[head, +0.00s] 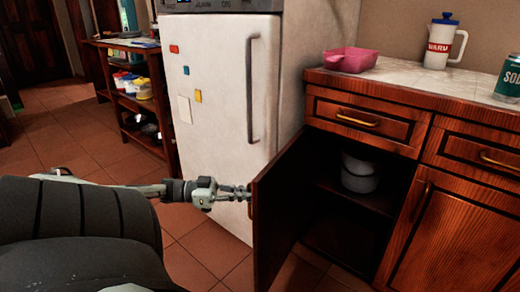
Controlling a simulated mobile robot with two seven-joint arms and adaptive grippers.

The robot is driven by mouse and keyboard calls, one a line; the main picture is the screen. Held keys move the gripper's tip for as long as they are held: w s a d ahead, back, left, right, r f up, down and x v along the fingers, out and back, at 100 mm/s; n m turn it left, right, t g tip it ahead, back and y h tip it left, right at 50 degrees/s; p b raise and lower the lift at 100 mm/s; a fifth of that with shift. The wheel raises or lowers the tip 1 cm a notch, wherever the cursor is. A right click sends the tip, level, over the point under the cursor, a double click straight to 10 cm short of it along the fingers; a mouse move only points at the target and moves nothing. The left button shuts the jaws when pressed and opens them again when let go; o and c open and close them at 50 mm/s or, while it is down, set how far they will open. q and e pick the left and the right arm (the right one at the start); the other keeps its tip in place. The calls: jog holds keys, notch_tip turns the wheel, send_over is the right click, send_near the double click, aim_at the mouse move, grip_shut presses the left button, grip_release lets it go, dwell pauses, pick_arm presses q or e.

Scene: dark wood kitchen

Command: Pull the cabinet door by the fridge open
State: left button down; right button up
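The cabinet door (281,205) beside the fridge (222,110) stands swung well open. It is dark wood, seen at a steep angle, and its free edge points toward me. The open cabinet (330,239) shows a shelf with a grey pot (359,173) on it. My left gripper (241,192) reaches in from the left, and its fingertips are at the outer face of the door near the free edge. The door's handle is not clearly seen, and I cannot tell whether the fingers are closed on it. My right gripper is out of view.
A drawer (365,122) is shut above the opening, and another cabinet door (448,236) is shut at right. The counter holds a pink bowl (351,59), a white jug (441,42) and a green can (509,78). A wooden shelf unit (140,100) stands left of the fridge.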

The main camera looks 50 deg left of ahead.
pick_arm(q)
jog(key=shift+a, duration=0.3)
jog(key=c, duration=1.6)
grip_release()
jog(key=shift+s, duration=0.15)
jog(key=v, duration=1.2)
jog(key=shift+f, duration=0.1)
